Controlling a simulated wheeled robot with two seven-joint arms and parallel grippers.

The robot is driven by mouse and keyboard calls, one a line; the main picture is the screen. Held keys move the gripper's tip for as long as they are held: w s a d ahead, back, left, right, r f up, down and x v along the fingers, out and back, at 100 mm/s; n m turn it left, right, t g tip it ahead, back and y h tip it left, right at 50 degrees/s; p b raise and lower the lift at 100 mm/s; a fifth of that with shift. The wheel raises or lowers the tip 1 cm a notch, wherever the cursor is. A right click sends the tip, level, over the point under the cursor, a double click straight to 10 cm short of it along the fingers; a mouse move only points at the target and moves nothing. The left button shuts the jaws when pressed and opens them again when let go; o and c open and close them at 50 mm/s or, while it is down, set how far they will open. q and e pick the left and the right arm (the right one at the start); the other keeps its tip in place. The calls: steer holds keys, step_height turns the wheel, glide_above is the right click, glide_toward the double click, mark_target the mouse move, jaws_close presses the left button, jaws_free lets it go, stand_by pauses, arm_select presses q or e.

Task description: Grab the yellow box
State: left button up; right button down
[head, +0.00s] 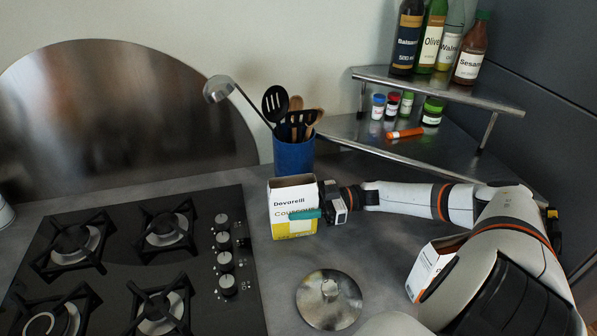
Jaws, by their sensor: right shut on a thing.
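The yellow box (290,228) is a white and yellow couscous carton, labelled "Davarelli Couscous". It stands upright on the grey counter, right of the hob and in front of the blue utensil holder. My right gripper (312,213) reaches it from the right and is shut on it. A teal finger lies across its front face, over part of the label; the other finger is hidden behind the box. My left gripper is not in view.
A gas hob (130,262) fills the left. A blue utensil holder (293,155) stands behind the box, and a round metal lid (329,299) lies in front. A corner shelf (440,88) holds bottles and jars. Another white carton (428,268) is partly hidden by my right arm.

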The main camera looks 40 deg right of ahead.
mark_target(299, 180)
steer(key=shift+r+b, duration=0.4)
steer(key=shift+r, duration=4.35)
